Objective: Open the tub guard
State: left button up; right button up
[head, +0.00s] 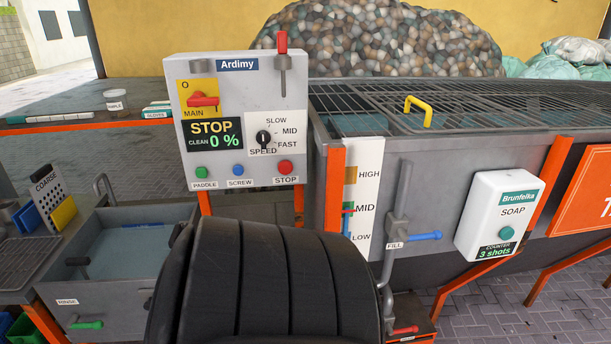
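The tub guard (345,98) is a dark wire grid lying flat over the top of the long grey tub (470,150) in the head view. It looks shut. A yellow handle (418,108) stands up from the grid, right of the middle of the picture. Water shows faintly through the bars. Neither of my grippers is in view. A large black rounded part, probably of my own arm, fills the lower middle and hides the floor and part of the tub's front.
A control box (243,125) with switches stands left of the tub. A soap dispenser (501,215) and a blue-handled fill valve (424,236) stick out from the tub's front. A rinse basin (122,265) is at left. Mixed plastic flakes (380,40) are heaped behind.

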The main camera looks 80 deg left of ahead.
aim_at(410, 99)
jog(key=u, duration=0.5)
jog(key=j+u, duration=0.1)
jog(key=u, duration=0.85)
jog(key=j+u, duration=0.1)
jog(key=u, duration=0.85)
jog(key=j+u, duration=0.1)
jog(key=u, duration=0.4)
